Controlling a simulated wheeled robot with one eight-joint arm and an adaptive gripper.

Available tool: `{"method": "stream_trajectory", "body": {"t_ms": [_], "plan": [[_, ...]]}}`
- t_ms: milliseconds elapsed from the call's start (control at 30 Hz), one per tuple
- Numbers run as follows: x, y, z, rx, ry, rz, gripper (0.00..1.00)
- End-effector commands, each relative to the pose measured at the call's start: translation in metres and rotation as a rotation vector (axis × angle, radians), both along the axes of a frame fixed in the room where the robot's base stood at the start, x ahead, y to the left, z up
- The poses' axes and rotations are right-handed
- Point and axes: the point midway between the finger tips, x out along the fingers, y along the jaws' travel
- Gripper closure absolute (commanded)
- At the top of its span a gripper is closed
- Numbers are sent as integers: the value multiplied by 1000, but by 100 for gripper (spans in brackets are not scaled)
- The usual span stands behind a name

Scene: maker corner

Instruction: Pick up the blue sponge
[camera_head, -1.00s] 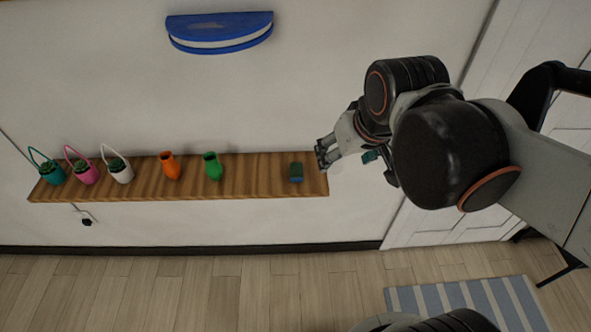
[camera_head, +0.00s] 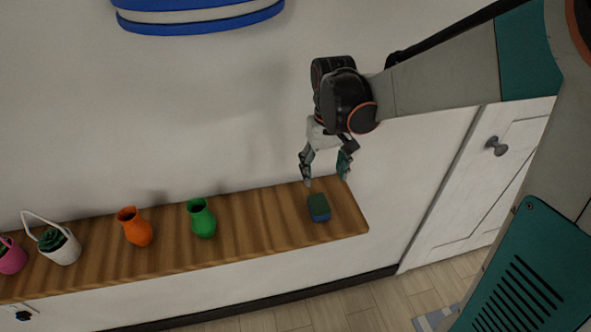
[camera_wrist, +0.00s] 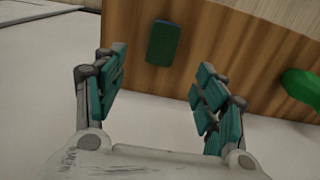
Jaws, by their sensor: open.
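The blue sponge (camera_head: 319,212) has a dark green top and lies near the right end of a wooden wall shelf (camera_head: 265,220). In the wrist view the sponge shows its green top (camera_wrist: 163,43), beyond the fingertips and between their lines. My gripper (camera_head: 326,180) is open and empty, with fingers pointing down, above and a little behind the sponge. It also shows in the wrist view (camera_wrist: 158,85), its two fingers wide apart. The gripper and the sponge are apart.
On the shelf to the left stand a green vase (camera_head: 202,219), an orange vase (camera_head: 135,228), a white basket planter (camera_head: 55,245) and a pink one (camera_head: 10,256). A blue-and-white half-round wall piece (camera_head: 200,15) hangs above. A white door (camera_head: 480,190) is at right.

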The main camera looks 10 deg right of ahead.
Motion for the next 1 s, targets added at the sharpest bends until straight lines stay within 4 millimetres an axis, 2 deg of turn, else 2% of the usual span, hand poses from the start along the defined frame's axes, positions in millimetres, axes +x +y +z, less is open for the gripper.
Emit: {"method": "stream_trajectory", "body": {"t_ms": [333, 733, 1000], "plan": [[0, 0, -62, 0, -1, 0, 35], [1, 2, -90, 0, -1, 0, 35], [3, 5, -128, 0, -2, 0, 35]]}}
